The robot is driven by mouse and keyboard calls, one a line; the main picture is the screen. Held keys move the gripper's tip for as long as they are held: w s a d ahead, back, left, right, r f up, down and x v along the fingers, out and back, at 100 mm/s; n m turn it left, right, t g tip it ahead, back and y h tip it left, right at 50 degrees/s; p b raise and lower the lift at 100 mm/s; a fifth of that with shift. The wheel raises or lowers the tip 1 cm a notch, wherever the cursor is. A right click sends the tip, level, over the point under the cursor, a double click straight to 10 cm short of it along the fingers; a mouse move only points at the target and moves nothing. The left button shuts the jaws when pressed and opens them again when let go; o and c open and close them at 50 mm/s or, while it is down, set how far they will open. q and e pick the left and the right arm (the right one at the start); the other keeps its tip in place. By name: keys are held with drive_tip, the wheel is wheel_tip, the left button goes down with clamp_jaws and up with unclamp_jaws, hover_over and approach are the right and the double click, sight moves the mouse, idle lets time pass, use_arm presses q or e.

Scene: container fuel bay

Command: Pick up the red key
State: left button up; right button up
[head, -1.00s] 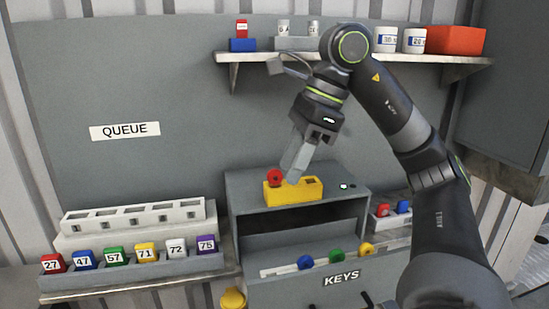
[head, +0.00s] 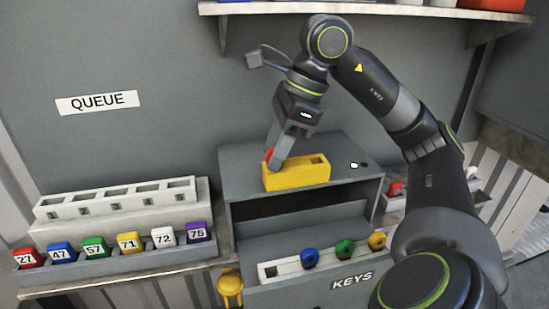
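The red key (head: 269,155) stands at the left end of the yellow block (head: 303,177) on top of the grey key cabinet (head: 345,148). Only a small part of the red key shows, because my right gripper (head: 276,160) is in front of it. The gripper points down, with its fingertips at the key. I cannot tell whether the fingers are closed on it. The yellow block has an empty slot on its right side. My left gripper is not in view.
The open KEYS drawer (head: 352,282) holds a blue key (head: 310,258), a green key (head: 345,249) and a yellow key (head: 377,241). Numbered tags stand in a tray (head: 119,265) at left, below a white slotted rack (head: 117,203). A shelf (head: 370,12) hangs above.

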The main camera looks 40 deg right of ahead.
drive_tip(key=shift+a+f, duration=0.1)
drive_tip(key=shift+f, duration=0.15)
clamp_jaws()
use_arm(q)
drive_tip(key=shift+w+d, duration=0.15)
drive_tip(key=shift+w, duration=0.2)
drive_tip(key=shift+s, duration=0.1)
use_arm(e)
drive_tip(key=shift+r, duration=0.15)
